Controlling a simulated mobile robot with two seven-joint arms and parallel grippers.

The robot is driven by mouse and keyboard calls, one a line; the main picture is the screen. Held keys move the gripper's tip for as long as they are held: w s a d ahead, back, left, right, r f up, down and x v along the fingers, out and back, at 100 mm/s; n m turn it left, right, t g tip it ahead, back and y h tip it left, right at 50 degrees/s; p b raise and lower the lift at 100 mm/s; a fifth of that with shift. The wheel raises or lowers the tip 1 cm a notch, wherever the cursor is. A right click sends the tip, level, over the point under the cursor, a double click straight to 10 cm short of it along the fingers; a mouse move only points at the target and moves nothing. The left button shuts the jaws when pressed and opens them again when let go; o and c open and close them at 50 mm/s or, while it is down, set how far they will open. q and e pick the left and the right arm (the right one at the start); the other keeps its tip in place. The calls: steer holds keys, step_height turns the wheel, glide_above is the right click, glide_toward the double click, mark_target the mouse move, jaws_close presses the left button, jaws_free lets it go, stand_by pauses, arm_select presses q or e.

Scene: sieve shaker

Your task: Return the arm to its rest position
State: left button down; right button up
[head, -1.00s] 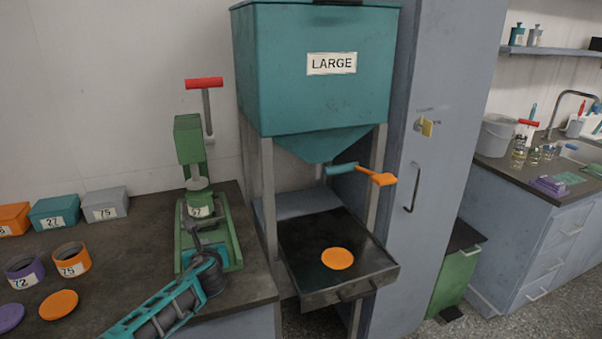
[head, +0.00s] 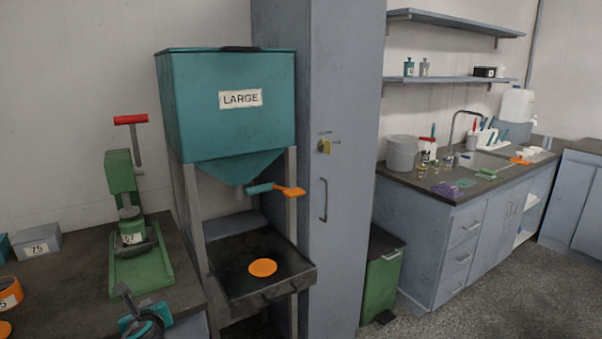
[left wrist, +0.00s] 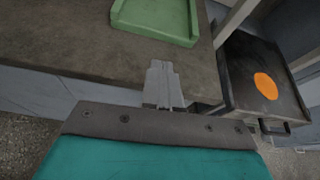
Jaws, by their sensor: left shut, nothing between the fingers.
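My left gripper (head: 128,296) shows at the bottom left of the head view, in front of the bench edge. In the left wrist view its fingers (left wrist: 161,84) are together with nothing between them. They are apart from the green press (head: 140,262), whose base (left wrist: 160,20) shows at the top of the wrist view. My right gripper is not in view.
A teal hopper marked LARGE (head: 230,115) stands above a black tray (head: 225,285) with an orange disc (head: 263,267). A tall grey cabinet (head: 340,120) is right of it. A green bin (head: 382,280) and a sink counter (head: 420,190) are farther right. Open floor (head: 500,290) lies at the right.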

arm_select(q)
steer(key=s+d+f+n+g+h, duration=0.1)
steer(key=s+d+f+n+h, duration=0.5)
steer(key=s+d+f+n, duration=0.6)
steer(key=s+d+r+n+h, duration=0.1)
steer(key=s+d+n, duration=0.1)
steer(key=s+n, duration=0.5)
steer(key=s+d+r+n+h, duration=0.1)
steer(key=s+d+n, duration=0.2)
steer(key=s+n, duration=0.4)
steer(key=s, duration=0.4)
steer(key=shift+s+r+h, duration=0.15)
steer(key=shift+h, duration=0.15)
